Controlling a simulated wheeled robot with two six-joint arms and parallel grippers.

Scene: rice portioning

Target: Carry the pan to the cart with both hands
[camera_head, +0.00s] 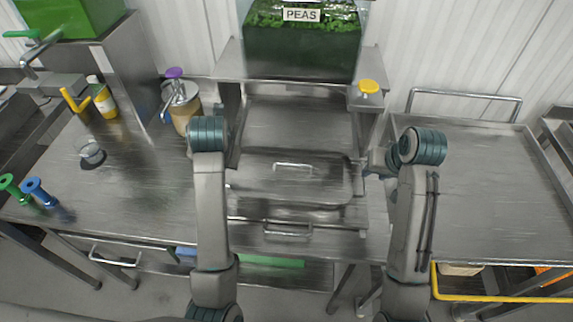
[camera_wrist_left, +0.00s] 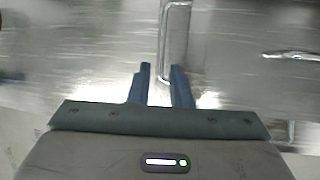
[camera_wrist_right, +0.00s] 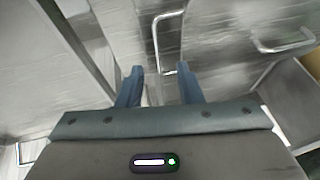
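The pan (camera_head: 262,178) is a wide steel vessel with a lid and a lid handle (camera_head: 292,167), sitting on the steel counter in the middle of the head view. My right gripper (camera_head: 366,171) is at the pan's right end, pointing left. In the right wrist view its fingers (camera_wrist_right: 160,70) are apart, with a thin steel handle (camera_wrist_right: 156,38) just ahead of and between the tips. My left gripper is mostly hidden by its arm at the pan's left end. In the left wrist view its fingers (camera_wrist_left: 161,70) are apart near another steel handle (camera_wrist_left: 163,45). The cart (camera_head: 480,185) stands to the right.
A peas bin (camera_head: 300,55) stands behind the pan. A yellow-topped item (camera_head: 369,87) is at back right. The cart top is bare, with a raised rear rail (camera_head: 465,94).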

